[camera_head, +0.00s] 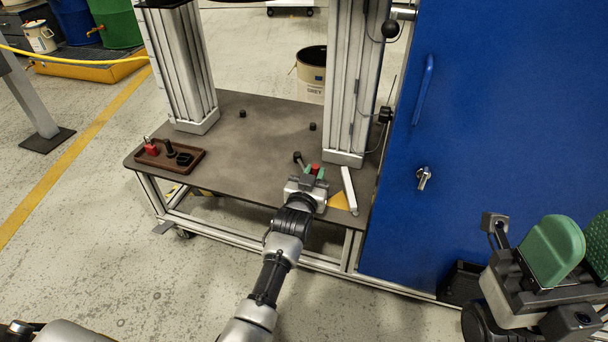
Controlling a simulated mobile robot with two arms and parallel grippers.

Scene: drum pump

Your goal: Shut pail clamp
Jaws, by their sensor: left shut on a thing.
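My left gripper (315,174) is over the front edge of the grey-brown cart top, near the foot of the right metal post. A small black knob (297,157) stands just left of the fingers. The rest of the clamp is hidden by the gripper. My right gripper (574,254) is at the lower right, apart from the cart, its green pads spread and nothing visible between them.
The cart top (240,155) carries two metal posts and a brown tray (170,156) with small red and black parts. A pale pail (311,80) stands behind the cart. A blue cabinet (490,120) borders the cart's right side. Floor at left is open.

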